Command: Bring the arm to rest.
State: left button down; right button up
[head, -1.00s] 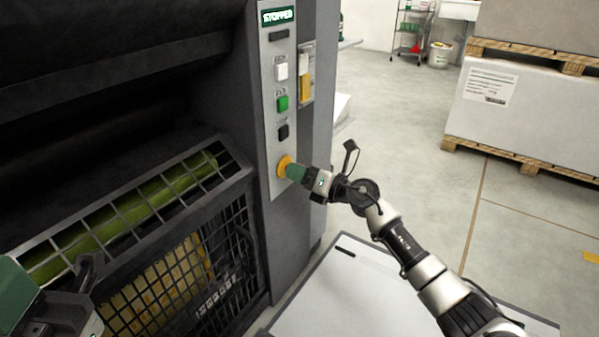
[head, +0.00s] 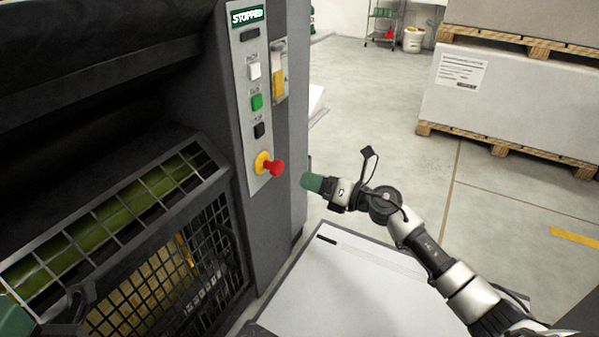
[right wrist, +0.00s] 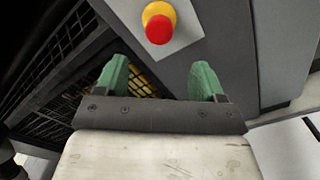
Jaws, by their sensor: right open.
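My right gripper (head: 311,182) reaches in from the lower right in the head view. Its green fingers are apart from the red stop button (head: 276,168), with a clear gap to the button's right. In the right wrist view the right gripper (right wrist: 163,80) is open with nothing between its two green fingers. The red button also shows there (right wrist: 158,29), beyond the fingertips on its yellow collar. Of my left arm, only a green and dark part shows at the lower left edge of the head view; its fingers cannot be made out.
The press's control panel (head: 250,80) has a lit sign reading STOPPED and white, green and black buttons. A barred guard (head: 150,230) is at left. A white-topped surface (head: 345,285) lies below my right arm. Wrapped pallet stacks (head: 510,100) stand back right; the floor between is open.

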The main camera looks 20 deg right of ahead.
jog(key=shift+s+d, duration=0.25)
jog(key=shift+s, duration=0.05)
